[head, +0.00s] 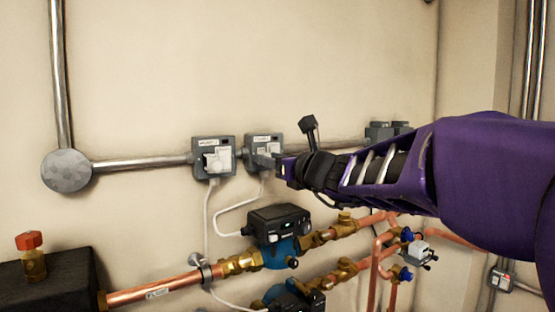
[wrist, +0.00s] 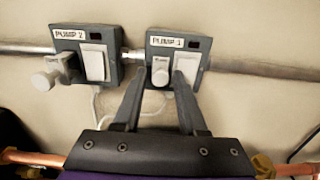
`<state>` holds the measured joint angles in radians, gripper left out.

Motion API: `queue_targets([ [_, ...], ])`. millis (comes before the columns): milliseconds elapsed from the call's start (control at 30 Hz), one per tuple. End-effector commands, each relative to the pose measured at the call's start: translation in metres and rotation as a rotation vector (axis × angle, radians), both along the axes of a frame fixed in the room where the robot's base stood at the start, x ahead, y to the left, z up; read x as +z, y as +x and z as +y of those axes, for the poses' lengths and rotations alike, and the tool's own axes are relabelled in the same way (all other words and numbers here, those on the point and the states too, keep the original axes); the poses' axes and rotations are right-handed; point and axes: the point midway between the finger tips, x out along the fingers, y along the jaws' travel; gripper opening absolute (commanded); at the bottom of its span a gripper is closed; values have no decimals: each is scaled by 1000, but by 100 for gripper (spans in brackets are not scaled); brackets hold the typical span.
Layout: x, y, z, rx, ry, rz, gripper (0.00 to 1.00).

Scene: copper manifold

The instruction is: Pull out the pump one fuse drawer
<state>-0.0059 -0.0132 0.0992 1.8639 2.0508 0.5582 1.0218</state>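The pump one unit is the grey box labelled PUMP 1 (wrist: 179,42), right of centre in the wrist view. It also shows in the head view (head: 262,141), partly behind my gripper. Its fuse drawer (wrist: 160,73) has a pale round knob, left of a white rocker switch (wrist: 187,66). My gripper (wrist: 163,74) is open in front of this box. Its fingertips stand on either side of the knob. I cannot tell whether either finger touches it. The drawer looks seated in the box.
A similar box labelled PUMP 2 (wrist: 84,40) is at the left, its fuse drawer (wrist: 46,80) sticking out. Conduit (head: 140,163) runs along the wall. Below are a black-and-blue pump (head: 279,222), white cables and copper pipes (head: 155,290). The wall above is clear.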

Motion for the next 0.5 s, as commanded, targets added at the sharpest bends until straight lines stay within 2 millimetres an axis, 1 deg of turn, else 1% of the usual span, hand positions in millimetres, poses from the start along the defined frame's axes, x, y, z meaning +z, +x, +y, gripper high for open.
queue_targets([
  [33,0,0,0,0,0,0,30],
  [200,0,0,0,0,0,0,0],
  [500,0,0,0,0,0,0,0],
])
